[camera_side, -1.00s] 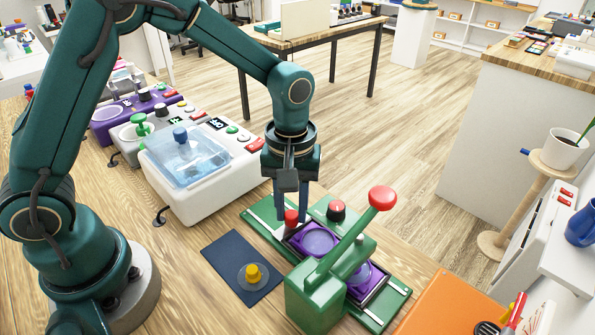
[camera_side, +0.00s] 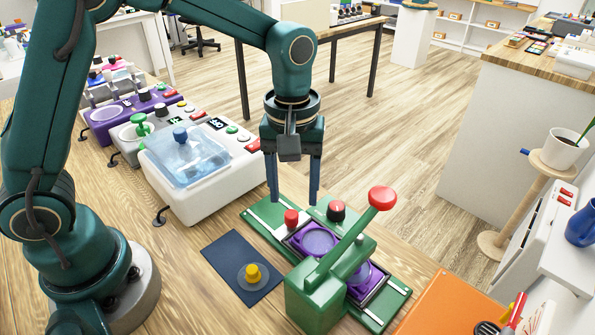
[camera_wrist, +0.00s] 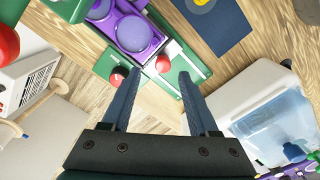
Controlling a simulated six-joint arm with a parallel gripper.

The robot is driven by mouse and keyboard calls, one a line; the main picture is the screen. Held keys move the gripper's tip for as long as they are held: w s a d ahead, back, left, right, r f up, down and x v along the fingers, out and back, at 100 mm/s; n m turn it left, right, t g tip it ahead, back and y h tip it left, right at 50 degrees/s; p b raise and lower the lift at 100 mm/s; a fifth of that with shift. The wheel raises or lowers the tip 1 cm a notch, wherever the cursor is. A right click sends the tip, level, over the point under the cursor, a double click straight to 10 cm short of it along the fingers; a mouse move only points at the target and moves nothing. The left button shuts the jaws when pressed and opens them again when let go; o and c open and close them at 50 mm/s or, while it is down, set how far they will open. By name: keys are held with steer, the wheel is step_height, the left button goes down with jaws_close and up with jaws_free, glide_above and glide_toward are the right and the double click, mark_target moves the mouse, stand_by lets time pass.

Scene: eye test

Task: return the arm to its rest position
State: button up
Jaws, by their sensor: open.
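My gripper (camera_side: 293,196) hangs from my green arm, pointing down, above the back left end of a green press-like device (camera_side: 318,292). Its two blue fingers are apart with nothing between them. A red knob (camera_side: 291,217) on the device stands just below the fingertips, apart from them. In the wrist view my gripper (camera_wrist: 155,92) also shows its fingers spread and empty. The red knob (camera_wrist: 118,76) and the purple tray (camera_wrist: 133,30) of the device lie beyond the fingers there.
A white machine with a clear blue lid (camera_side: 187,155) stands left of my gripper. A dark mat (camera_side: 232,262) with a yellow-knobbed disc (camera_side: 253,273) lies in front. The device's red-balled lever (camera_side: 382,198) rises to the right. An orange panel (camera_side: 445,305) lies at the front right.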

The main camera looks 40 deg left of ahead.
steer(key=shift+r, duration=0.3)
steer(key=s+a+r+t, duration=0.4)
steer(key=s+r, duration=0.1)
steer(key=r, duration=0.5)
steer(key=s+a+f+m+t, duration=0.1)
steer(key=s+a+f+m, duration=0.1)
steer(key=s+m, duration=0.5)
steer(key=shift+s+f+m+t, duration=0.25)
steer(key=shift+s+m+t, duration=0.05)
steer(key=shift+s+m, duration=0.1)
steer(key=shift+a, duration=0.1)
stand_by(0.5)
